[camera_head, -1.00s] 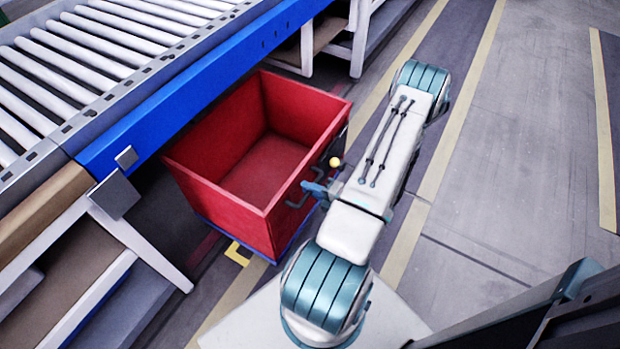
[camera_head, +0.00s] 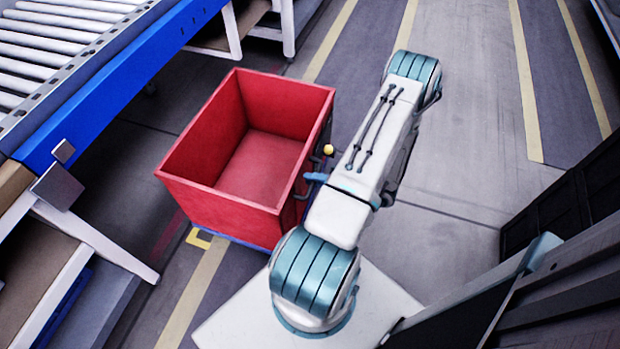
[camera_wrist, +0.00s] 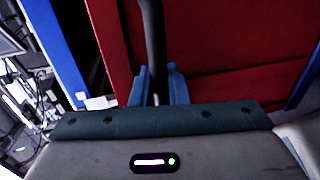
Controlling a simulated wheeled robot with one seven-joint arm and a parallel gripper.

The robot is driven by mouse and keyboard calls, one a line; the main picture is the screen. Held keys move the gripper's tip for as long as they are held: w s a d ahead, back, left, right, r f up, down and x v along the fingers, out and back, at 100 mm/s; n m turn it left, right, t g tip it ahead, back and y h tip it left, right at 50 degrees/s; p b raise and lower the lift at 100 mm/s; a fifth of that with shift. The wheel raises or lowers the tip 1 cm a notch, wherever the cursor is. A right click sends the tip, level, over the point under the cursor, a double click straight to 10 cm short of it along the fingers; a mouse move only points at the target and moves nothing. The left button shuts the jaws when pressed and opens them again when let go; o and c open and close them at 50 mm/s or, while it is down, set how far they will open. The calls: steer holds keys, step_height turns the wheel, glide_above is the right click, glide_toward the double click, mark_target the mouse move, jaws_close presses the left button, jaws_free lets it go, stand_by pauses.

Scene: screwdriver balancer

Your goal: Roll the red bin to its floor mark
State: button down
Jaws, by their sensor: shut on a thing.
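The red bin (camera_head: 217,200) is an open, empty box standing on the floor left of my arm, with a blue base edge. A yellow floor mark (camera_head: 199,240) shows at the bin's near left corner; the rest of it is hidden or out of sight. My gripper (camera_head: 314,178) is at the bin's right side, shut on its dark handle. In the wrist view the blue fingers of my gripper (camera_wrist: 163,86) close around the dark handle bar (camera_wrist: 151,38), in front of the bin's red wall (camera_wrist: 228,45).
A roller conveyor with a blue side rail (camera_head: 112,83) runs along the left, its white legs (camera_head: 105,247) near the bin. A dark container (camera_head: 570,200) stands at the right. Striped floor beyond the bin and right of my arm is clear.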

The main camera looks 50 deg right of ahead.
steer(key=shift+s, duration=0.1)
steer(key=c, duration=1.5)
jaws_free()
steer(key=p+v, duration=0.2)
steer(key=v, duration=1.1)
steer(key=shift+s+d, duration=0.15)
steer(key=shift+s, duration=0.25)
steer(key=shift+r, duration=0.1)
